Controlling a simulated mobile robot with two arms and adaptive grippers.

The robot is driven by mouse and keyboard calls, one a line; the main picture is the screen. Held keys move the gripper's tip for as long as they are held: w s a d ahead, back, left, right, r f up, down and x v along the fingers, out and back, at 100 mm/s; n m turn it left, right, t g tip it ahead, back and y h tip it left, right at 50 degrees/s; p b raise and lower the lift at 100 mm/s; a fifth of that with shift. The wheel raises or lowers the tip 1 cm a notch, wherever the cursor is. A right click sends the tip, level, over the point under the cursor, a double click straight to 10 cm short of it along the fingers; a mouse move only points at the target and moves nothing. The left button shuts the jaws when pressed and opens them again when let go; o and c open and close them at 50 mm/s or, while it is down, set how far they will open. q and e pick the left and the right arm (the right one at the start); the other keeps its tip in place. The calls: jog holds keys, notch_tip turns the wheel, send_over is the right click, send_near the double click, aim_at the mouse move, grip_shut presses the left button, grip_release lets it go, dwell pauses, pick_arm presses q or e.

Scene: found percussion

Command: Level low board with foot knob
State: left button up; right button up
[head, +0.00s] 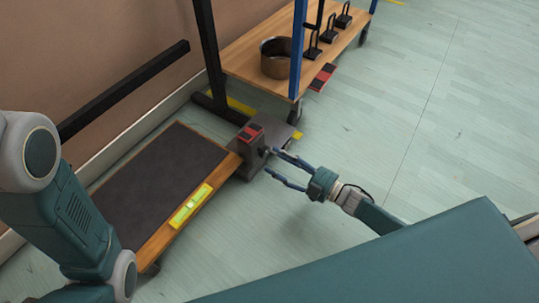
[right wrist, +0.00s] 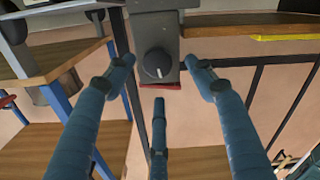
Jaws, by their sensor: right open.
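The low board (head: 157,180) has a dark top and a wooden edge, close to the floor. A yellow level (head: 191,206) with a pale vial lies along its near edge; the bubble is too small to read. A grey foot box (head: 249,157) with a red-and-black top stands at the board's right end. Its round black knob (right wrist: 157,64) faces my right gripper (head: 270,160). The right gripper's fingers are open around the knob, with visible gaps at the sides in the right wrist view (right wrist: 159,76). My left arm shows at the left; its gripper is out of view.
A wooden cart shelf (head: 245,61) on castors stands behind, carrying a brown pot (head: 276,58) and several black clamp-like stands (head: 328,30). A black metal frame (head: 206,50) rises behind the board near the wall. The floor right of the gripper is clear.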

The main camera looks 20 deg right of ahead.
jog(key=v, duration=0.7)
jog(key=shift+s, duration=0.2)
